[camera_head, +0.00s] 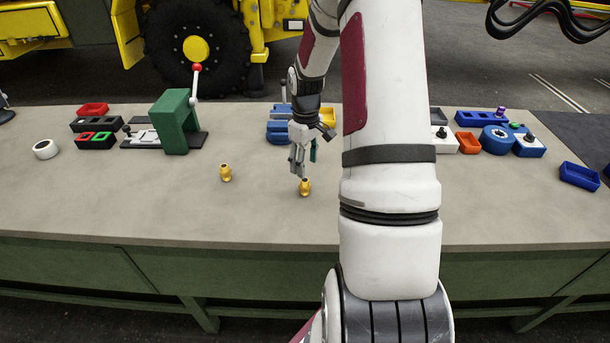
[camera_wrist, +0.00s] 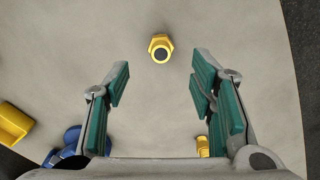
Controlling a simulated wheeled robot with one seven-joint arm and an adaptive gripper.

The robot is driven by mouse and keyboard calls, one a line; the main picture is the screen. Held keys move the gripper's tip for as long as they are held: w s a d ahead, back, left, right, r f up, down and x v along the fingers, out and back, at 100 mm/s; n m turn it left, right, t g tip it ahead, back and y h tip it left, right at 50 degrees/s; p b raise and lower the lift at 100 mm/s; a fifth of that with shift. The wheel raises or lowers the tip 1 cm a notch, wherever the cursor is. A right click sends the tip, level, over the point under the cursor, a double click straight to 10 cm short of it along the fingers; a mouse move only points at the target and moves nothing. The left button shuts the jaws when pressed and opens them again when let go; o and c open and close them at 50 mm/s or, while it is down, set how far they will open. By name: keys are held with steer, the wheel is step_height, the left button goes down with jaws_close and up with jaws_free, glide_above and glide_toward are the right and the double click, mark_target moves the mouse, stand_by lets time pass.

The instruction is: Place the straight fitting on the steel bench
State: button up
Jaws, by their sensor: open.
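Two similar small yellow fittings stand apart on the grey-topped bench (camera_head: 120,215); I cannot tell by name which is the straight one. One fitting (camera_head: 226,173) stands left of my gripper in the head view. The other fitting (camera_head: 304,187) stands just below my gripper's fingertips (camera_head: 299,170) in that view. In the wrist view a yellow fitting with a hex collar and dark round end (camera_wrist: 160,48) lies ahead of my open, empty fingers (camera_wrist: 160,82). Another yellow fitting (camera_wrist: 203,146) shows low beside the right finger, partly hidden.
A green lever press (camera_head: 175,122), red and black bins (camera_head: 93,125), and a white roll (camera_head: 46,149) stand left. Several blue and orange items are at right. The bench's front left is clear.

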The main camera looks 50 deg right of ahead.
mark_target(305, 180)
steer(key=s+a+r+t+h, duration=0.1)
steer(key=s+a+r, duration=0.1)
steer(key=a+r, duration=0.8)
steer(key=s+a+r+t+h, duration=0.1)
steer(key=s+a+r, duration=0.1)
steer(key=a+r, duration=0.8)
steer(key=s+a+r+t+y, duration=0.1)
steer(key=s+a+r, duration=0.2)
steer(key=s+a, duration=0.2)
steer(key=s+a+r+m+t+y, duration=0.1)
steer(key=s+a+r+t, duration=0.1)
steer(key=s+a, duration=0.3)
steer(key=s+r, duration=0.1)
steer(key=s, duration=0.2)
steer(key=shift+s+a+r, duration=0.15)
steer(key=shift+s+r, duration=0.1)
steer(key=shift+s, duration=0.15)
steer(key=shift+a, duration=0.1)
